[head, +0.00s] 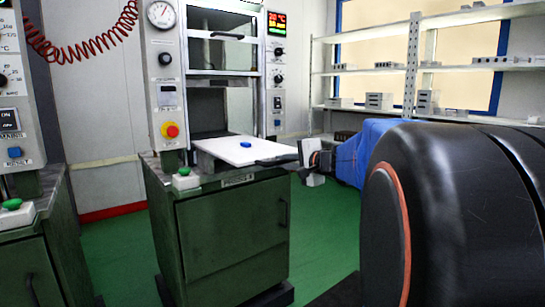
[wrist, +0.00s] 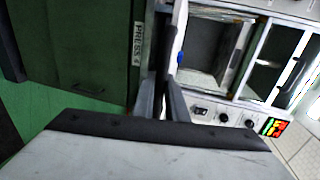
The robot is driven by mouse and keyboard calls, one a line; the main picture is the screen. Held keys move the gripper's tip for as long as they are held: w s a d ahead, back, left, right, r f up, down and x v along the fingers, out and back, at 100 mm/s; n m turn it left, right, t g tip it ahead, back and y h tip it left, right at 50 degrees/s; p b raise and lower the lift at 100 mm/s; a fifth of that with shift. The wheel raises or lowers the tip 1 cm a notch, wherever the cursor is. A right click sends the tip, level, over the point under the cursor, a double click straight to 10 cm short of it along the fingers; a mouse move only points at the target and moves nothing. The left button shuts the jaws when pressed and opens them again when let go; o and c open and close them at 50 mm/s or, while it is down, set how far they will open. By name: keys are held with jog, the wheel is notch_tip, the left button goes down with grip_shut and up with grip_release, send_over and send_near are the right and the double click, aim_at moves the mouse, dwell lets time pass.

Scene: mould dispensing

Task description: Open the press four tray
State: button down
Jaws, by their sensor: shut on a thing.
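Press four (head: 167,85) stands at centre-left on a green cabinet with a "PRESS 4" label, which also shows in the wrist view (wrist: 137,42). Its flat white tray (head: 225,155) sticks out of the lower opening, level, with a small blue piece (head: 245,144) on top. A dark handle (head: 270,161) projects from the tray's right side. My gripper (head: 304,158) is shut on this handle. In the wrist view the fingers (wrist: 164,100) close around the dark handle, and the tray shows nearly edge-on beyond them.
A green button box (head: 185,179) stands on the cabinet top, left of the tray. Another press control panel (head: 12,85) is at the left edge. Shelves with metal blocks (head: 413,65) line the back right. The green floor (head: 320,235) right of the cabinet is clear.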

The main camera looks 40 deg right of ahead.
jog(key=shift+f+v, duration=0.15)
jog(key=shift+v, duration=1.25)
jog(key=shift+f+v, duration=0.2)
jog(key=shift+v, duration=1.25)
jog(key=c, duration=1.8)
grip_release()
jog(key=shift+s, duration=0.1)
jog(key=shift+o, duration=0.2)
jog(key=shift+f, duration=0.1)
jog(key=v, duration=1.7)
jog(key=shift+s, duration=0.25)
jog(key=shift+a, duration=0.1)
